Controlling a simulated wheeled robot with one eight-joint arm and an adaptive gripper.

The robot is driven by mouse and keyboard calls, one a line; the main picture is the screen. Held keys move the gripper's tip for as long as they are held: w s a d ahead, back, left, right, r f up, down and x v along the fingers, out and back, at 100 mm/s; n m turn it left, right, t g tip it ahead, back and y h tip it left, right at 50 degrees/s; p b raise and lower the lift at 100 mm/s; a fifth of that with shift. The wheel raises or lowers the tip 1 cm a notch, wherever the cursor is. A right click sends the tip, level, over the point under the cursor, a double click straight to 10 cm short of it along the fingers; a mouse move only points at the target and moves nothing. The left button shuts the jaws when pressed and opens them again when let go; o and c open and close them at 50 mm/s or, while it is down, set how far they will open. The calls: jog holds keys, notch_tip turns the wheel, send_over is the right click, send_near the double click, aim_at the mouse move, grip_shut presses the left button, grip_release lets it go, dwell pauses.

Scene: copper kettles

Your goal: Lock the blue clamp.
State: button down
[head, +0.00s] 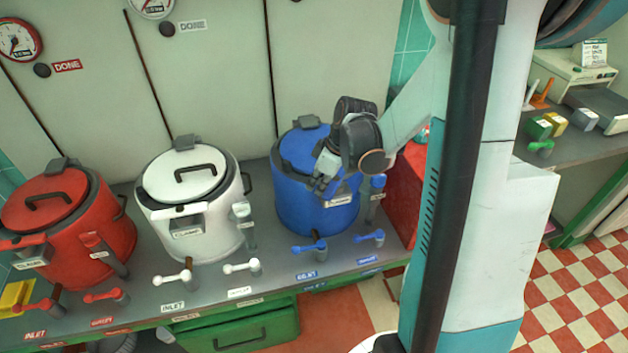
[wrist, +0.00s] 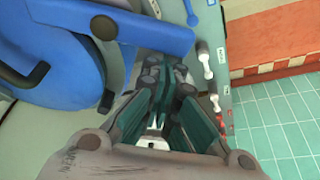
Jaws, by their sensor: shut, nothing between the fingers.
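The blue kettle (head: 312,215) stands at the right end of the kettle row. Its clamp, with a white label (head: 340,201), is on the front upper side, mostly hidden behind my gripper in the head view. My gripper (head: 322,183) is shut and empty, right at the clamp. In the wrist view, my gripper's fingers (wrist: 160,88) are together just below a blue bar (wrist: 135,32), which looks like the clamp's lever. The blue lid (wrist: 45,85) is to the left. I cannot tell whether the fingers touch the bar or whether the clamp is latched.
A blue upright valve (head: 377,185) stands right of the clamp, and blue inlet (head: 312,247) and outlet (head: 370,237) taps are in front. The white kettle (head: 190,240) and red kettle (head: 85,245) stand left. A red box (head: 403,190) is at right.

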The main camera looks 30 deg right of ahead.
jog(key=s+n, duration=0.1)
jog(key=n, duration=0.1)
jog(key=s+n+g+y, duration=0.1)
jog(key=n, duration=0.1)
jog(key=shift+s+d, duration=0.25)
jog(key=shift+d, duration=0.15)
jog(key=shift+s+d+n, duration=0.15)
jog(key=shift+s+n, duration=0.05)
jog(key=shift+n, duration=0.3)
jog(key=shift+s+d, duration=0.35)
jog(key=shift+s, duration=0.2)
jog(key=shift+d, duration=0.1)
jog(key=shift+w+a, duration=0.1)
jog(key=shift+a, duration=0.35)
jog(key=a, duration=0.3)
notch_tip(320, 180, up, 10)
jog(key=f+p, duration=0.1)
jog(key=p, duration=0.2)
send_over(326, 197)
jog(key=shift+d+r, duration=0.25)
jog(key=shift+d, duration=0.05)
